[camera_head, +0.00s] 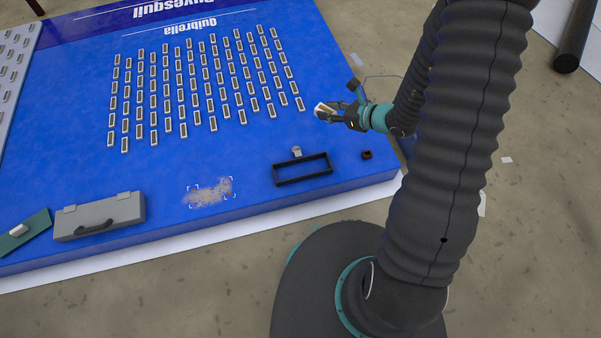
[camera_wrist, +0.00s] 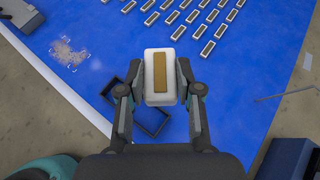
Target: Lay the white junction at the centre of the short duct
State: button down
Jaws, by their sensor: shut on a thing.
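My gripper (camera_head: 325,108) is shut on a white block with a tan strip on its top (camera_wrist: 158,76). I cannot tell for sure whether this block is the white junction. In the wrist view the block sits between the two dark fingers. In the head view my gripper is near the right edge of the blue panel, right of the rows of small modules. A black open rectangular frame (camera_head: 302,179) lies on the panel near its front right; it also shows in the wrist view (camera_wrist: 151,131), partly hidden by my gripper. I cannot pick out the short duct.
The blue panel (camera_head: 255,140) carries several rows of small modules (camera_head: 213,124). A grey case (camera_head: 122,207), a green board (camera_head: 35,226) and a debris patch (camera_head: 208,192) lie along its front. A small dark box (camera_head: 366,155) is right of the frame.

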jog(key=s+a+f+n+g+y+b, duration=0.2)
jog(key=s+a+f+n+g+b, duration=0.1)
jog(key=s+f+n+g, duration=0.95)
jog(key=w+a+f, duration=0.1)
jog(key=w, duration=0.1)
jog(key=w+a+f+m+t+b, duration=0.1)
jog(key=w+f, duration=0.1)
jog(key=w, duration=0.1)
jog(key=w+a+f+m+t, duration=0.1)
jog(key=w, duration=0.2)
jog(key=shift+w+a+f, duration=0.2)
jog(key=shift+a+f, duration=0.05)
jog(key=shift+f, duration=0.05)
jog(key=shift+f+b, duration=0.5)
jog(key=shift+f, duration=1.45)
jog(key=shift+f+b, duration=0.4)
jog(key=shift+f, duration=0.2)
